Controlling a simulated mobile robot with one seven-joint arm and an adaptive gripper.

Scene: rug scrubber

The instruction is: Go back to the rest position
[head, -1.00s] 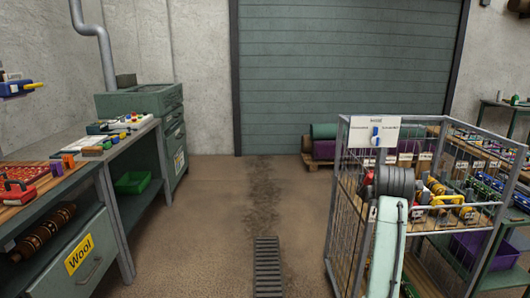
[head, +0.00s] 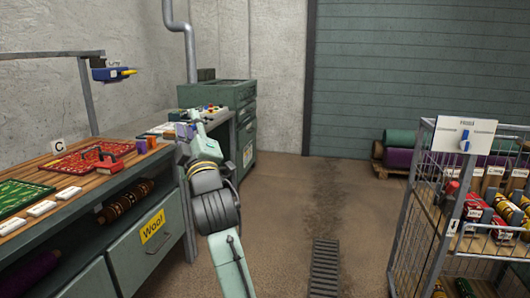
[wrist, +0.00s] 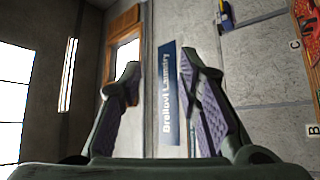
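My gripper (wrist: 160,100) is open and empty in the wrist view. In the head view my arm reaches up from the bottom middle, and the gripper end lies in front of the far end of the left workbench.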

